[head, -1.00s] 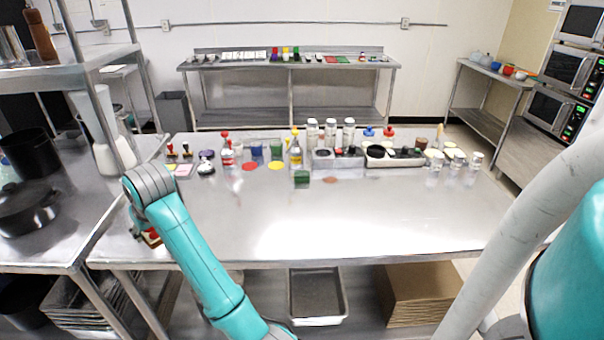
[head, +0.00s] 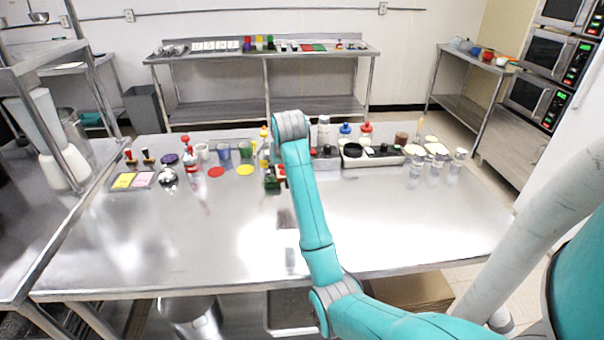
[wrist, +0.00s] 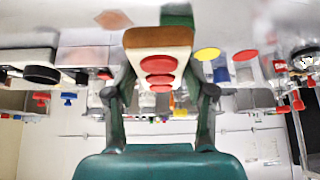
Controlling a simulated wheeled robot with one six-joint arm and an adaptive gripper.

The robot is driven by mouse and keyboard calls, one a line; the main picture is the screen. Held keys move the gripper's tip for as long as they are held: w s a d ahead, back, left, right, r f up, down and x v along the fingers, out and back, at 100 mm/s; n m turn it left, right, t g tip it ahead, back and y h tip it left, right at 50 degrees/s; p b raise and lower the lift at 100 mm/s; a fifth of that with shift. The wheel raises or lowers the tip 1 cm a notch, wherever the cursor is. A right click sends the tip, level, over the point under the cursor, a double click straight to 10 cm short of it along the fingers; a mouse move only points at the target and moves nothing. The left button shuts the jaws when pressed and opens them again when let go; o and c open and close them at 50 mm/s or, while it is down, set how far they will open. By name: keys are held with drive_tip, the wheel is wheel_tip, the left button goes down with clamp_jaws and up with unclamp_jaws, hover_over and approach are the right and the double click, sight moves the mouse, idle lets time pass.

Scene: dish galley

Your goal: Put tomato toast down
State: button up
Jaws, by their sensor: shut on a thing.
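The tomato toast (wrist: 160,55) is a pale slice with a brown crust edge and red tomato rounds on it. In the wrist view my gripper (wrist: 161,80) is shut on it, one finger on each side. In the head view my gripper is mostly hidden behind my arm, above the middle of the steel table (head: 210,235), near the row of items. A little red shows there beside the arm. I cannot tell whether the toast touches the table.
A dark green block (head: 271,187) stands close by; a green thing also shows just beyond the toast in the wrist view (wrist: 177,14). A yellow disc (head: 245,170) and red disc (head: 216,172) lie left. A tray of containers (head: 375,159) stands right. The table's front is clear.

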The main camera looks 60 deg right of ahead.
drive_tip(key=shift+m, duration=0.5)
drive_tip(key=s+d+f, duration=0.2)
drive_tip(key=d+f, duration=0.1)
drive_tip(key=s+d+f, duration=0.1)
drive_tip(key=d+f, duration=0.1)
drive_tip(key=shift+s+d+f, duration=0.1)
drive_tip(key=shift+s, duration=0.15)
drive_tip(key=shift+w+f, duration=0.1)
drive_tip(key=shift+f, duration=2.2)
drive_tip(key=shift+f, duration=0.15)
drive_tip(key=o, duration=1.1)
drive_tip(key=shift+o, duration=0.2)
